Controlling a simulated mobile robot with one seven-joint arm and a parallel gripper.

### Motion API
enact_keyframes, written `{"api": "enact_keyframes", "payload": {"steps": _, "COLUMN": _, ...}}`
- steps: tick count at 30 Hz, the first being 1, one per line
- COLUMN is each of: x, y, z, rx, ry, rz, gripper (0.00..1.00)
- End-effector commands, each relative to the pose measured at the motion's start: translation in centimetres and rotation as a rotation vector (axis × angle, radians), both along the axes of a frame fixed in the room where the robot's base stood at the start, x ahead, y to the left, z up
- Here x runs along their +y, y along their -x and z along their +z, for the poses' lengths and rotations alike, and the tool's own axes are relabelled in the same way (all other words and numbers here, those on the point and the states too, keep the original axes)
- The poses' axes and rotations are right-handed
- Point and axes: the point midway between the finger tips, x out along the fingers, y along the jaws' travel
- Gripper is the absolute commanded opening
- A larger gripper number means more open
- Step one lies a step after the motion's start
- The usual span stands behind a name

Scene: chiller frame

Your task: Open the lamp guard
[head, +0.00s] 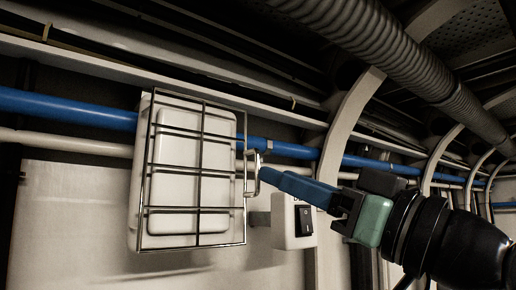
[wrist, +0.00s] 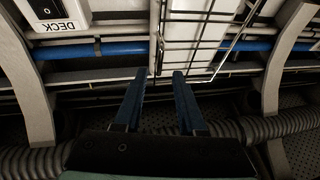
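The lamp guard (head: 202,134) is a wire grid over a white wall lamp (head: 180,228). It covers the lamp's front and appears closed. A small wire handle stands out on its right edge. The guard also shows in the wrist view (wrist: 195,43), at the top. My gripper (head: 262,174) reaches in from the right, its blue fingertips at the handle. In the wrist view my fingers are spread apart, with the guard's edge wires showing between and just beyond the tips. Whether a finger touches the wire I cannot tell.
A white switch box (head: 285,222) with a black rocker sits just below my fingers; in the wrist view its label reads DECK. A blue pipe (head: 65,106) runs behind the lamp. Curved ribs and a corrugated duct (head: 400,55) are above and to the right.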

Motion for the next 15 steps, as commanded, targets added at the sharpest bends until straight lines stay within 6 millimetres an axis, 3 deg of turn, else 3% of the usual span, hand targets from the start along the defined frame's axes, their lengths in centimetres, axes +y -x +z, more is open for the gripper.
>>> {"api": "enact_keyframes", "payload": {"steps": 1, "x": 0.8, "y": -0.7, "z": 0.9, "rx": 0.002, "ry": 0.001, "rz": 0.001, "gripper": 0.40}}
{"api": "enact_keyframes", "payload": {"steps": 7, "x": 3.0, "y": -2.7, "z": 2.0, "rx": 0.001, "ry": 0.000, "rz": 0.000, "gripper": 0.40}}
{"api": "enact_keyframes", "payload": {"steps": 15, "x": 4.0, "y": -3.8, "z": 2.2, "rx": 0.001, "ry": -0.001, "rz": -0.002, "gripper": 0.40}}
